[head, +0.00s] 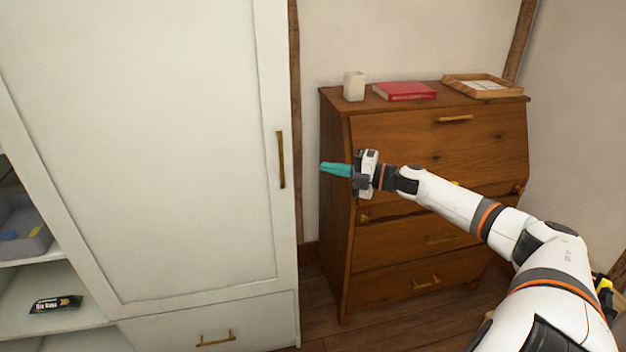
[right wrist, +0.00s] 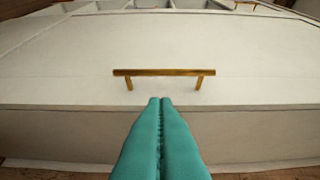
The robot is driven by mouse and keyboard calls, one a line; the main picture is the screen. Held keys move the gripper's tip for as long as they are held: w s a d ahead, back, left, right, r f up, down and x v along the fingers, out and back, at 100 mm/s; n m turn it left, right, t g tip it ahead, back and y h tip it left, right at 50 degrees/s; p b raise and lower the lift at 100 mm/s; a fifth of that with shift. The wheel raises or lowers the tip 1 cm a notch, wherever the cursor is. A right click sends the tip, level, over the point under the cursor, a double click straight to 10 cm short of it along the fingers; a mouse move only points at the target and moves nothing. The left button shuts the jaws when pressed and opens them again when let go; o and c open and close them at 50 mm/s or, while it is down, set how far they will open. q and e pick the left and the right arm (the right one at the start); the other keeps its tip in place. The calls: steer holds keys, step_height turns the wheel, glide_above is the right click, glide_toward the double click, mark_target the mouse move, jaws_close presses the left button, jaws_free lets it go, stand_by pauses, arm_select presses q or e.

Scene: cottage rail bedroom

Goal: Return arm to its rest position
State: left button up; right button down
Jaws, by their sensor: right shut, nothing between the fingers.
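My right arm reaches in from the right in the head view, in front of the wooden bureau (head: 430,150). My right gripper (head: 322,168) has teal fingers and points left toward the white wardrobe door (head: 150,140). In the right wrist view the two teal fingers (right wrist: 160,101) are pressed together with nothing between them. The wardrobe's brass handle (head: 281,160) is to the left of the fingertips; it also shows in the right wrist view (right wrist: 164,73), beyond the fingertips and apart from them. My left gripper is not in view.
A pale cup (head: 354,86), a red book (head: 404,91) and a wooden tray (head: 480,86) stand on the bureau top. Open shelves at the left hold a grey bin (head: 22,228) and a dark packet (head: 55,304). A drawer handle (head: 216,339) sits below the door.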

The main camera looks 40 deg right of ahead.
steer(key=shift+s+d+b, duration=0.25)
steer(key=shift+d+b, duration=0.05)
steer(key=shift+d, duration=0.95)
